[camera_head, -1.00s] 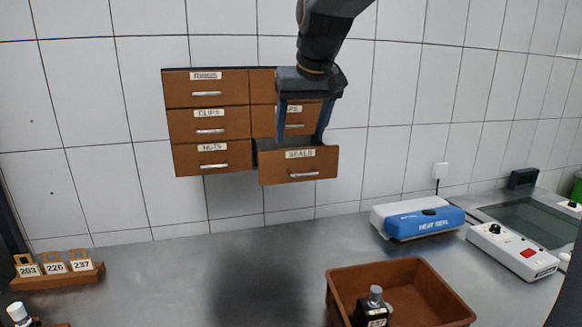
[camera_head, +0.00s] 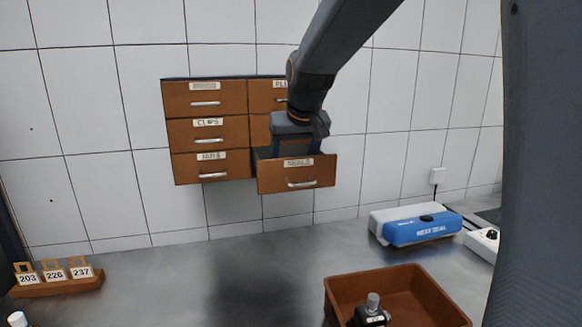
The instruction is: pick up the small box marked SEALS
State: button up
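The drawer labelled SEALS (camera_head: 297,176) is pulled out at the lower right of the brown wall cabinet (camera_head: 208,131). My gripper (camera_head: 296,148) points down at the open top of this drawer. Its fingers reach down behind the drawer front, and their tips are hidden. Whether they are open or shut does not show. The small box marked SEALS is not visible as a separate thing; the drawer's inside is hidden by its front and my gripper.
A brown bin (camera_head: 412,292) with a dark bottle-like item (camera_head: 371,312) stands on the grey worktop (camera_head: 245,262). A blue and white heat sealer (camera_head: 416,226) stands to the right. Numbered tags (camera_head: 54,272) stand in a holder at left. The worktop's middle is clear.

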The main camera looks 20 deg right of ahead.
jog(key=c, duration=1.1)
jog(key=shift+c, duration=0.2)
jog(key=shift+r, duration=0.1)
jog(key=shift+r+p, duration=1.15)
jog(key=shift+r, duration=0.3)
jog(key=shift+a+f+b, duration=0.1)
jog(key=shift+f+b, duration=0.2)
jog(key=shift+b, duration=0.3)
jog(key=shift+s+f+t+b, duration=0.1)
jog(key=shift+t+b, duration=0.4)
jog(key=shift+b, duration=0.45)
jog(key=t+b, duration=0.1)
jog(key=b, duration=0.1)
jog(key=t+b, duration=0.1)
jog(key=b, duration=0.1)
jog(key=shift+s, duration=0.35)
jog(key=shift+b, duration=0.55)
